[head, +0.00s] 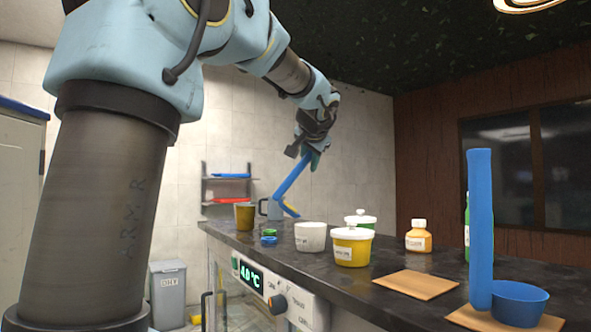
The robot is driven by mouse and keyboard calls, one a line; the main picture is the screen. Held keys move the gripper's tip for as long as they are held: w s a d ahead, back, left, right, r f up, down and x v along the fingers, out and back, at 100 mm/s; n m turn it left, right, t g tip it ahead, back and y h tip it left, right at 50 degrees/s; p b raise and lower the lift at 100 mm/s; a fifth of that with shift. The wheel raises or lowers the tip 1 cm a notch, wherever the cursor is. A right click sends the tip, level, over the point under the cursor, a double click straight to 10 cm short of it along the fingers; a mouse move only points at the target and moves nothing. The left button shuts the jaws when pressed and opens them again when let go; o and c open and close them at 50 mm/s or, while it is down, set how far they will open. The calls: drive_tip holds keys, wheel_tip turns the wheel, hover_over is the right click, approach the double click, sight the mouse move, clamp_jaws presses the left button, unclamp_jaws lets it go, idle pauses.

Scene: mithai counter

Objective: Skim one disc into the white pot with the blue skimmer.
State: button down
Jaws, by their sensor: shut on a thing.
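My gripper (312,150) is shut on the handle of the blue skimmer (291,178), above the far part of the counter. The skimmer slants down to the left, and its head (289,209) is low, above and left of the white pot (310,238) in the picture. A small yellow-orange patch shows at the head; I cannot tell whether it is a disc. The white pot stands upright and open; its inside is hidden. A green and a blue round piece (268,240) lie on the counter left of the pot.
A mustard cup (244,217) and a grey mug (272,209) stand at the far left. Lidded yellow (352,250) and green tubs and an orange bottle (418,237) stand right of the pot. A tall blue ladle-like piece (481,225) stands at the near right. A board (415,285) lies bare.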

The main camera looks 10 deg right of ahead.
drive_tip(key=shift+r, duration=0.1)
drive_tip(key=shift+s+d+b, duration=0.35)
drive_tip(key=shift+d+b, duration=0.1)
drive_tip(key=shift+d, duration=0.25)
drive_tip(key=shift+d+f+m+y, duration=0.35)
drive_tip(key=shift+d+y, duration=0.1)
drive_tip(key=shift+d, duration=0.35)
drive_tip(key=shift+d+f+m+y, duration=0.25)
drive_tip(key=shift+d+m+y, duration=0.2)
drive_tip(key=shift+d, duration=0.4)
drive_tip(key=shift+d+f+m+y, duration=0.3)
drive_tip(key=shift+d+y, duration=0.2)
drive_tip(key=shift+d, duration=0.3)
